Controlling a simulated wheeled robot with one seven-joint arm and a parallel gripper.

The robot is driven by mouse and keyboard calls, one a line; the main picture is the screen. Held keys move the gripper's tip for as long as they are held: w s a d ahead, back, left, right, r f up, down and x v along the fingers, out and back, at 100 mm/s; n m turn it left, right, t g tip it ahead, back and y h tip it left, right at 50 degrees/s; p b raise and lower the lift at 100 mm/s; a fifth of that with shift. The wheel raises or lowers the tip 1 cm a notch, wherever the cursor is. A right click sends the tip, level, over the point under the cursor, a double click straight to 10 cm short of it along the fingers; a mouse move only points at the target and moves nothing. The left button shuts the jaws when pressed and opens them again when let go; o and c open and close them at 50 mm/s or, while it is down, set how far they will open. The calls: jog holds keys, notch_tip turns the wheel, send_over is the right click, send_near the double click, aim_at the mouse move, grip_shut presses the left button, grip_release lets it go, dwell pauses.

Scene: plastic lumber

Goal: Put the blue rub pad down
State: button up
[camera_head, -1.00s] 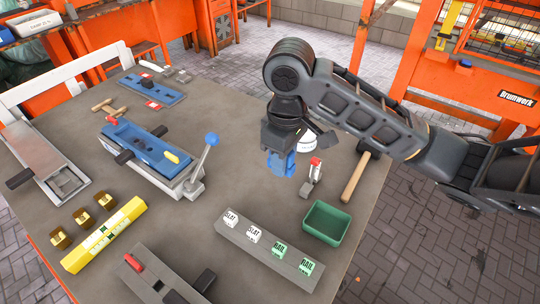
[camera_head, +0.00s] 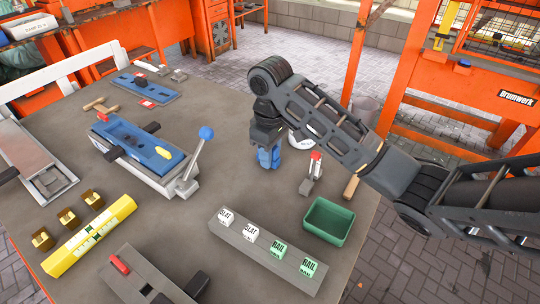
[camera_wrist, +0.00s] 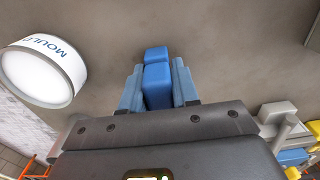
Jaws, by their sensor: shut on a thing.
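My gripper (camera_head: 268,158) points down over the grey table (camera_head: 190,215), between the blue-handled clamp fixture and the red-tipped tool. It is shut on the blue rub pad (camera_wrist: 157,78), which sits between the two blue fingers in the wrist view. In the head view the fingers mostly hide the pad. I cannot tell whether the pad touches the table top.
A white tub (camera_wrist: 40,72) stands close beside my gripper. The red-tipped tool (camera_head: 311,176), a green bin (camera_head: 329,222) and a block rail (camera_head: 262,254) lie nearby. The blue clamp fixture (camera_head: 145,150) is to the left. Table is clear in front of my gripper.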

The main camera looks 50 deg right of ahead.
jog(key=shift+f, duration=0.2)
jog(key=o, duration=0.9)
jog(key=shift+o, duration=0.2)
notch_tip(320, 180, up, 12)
jog(key=p, duration=0.3)
jog(key=shift+r+p, duration=0.15)
jog(key=shift+p, duration=0.25)
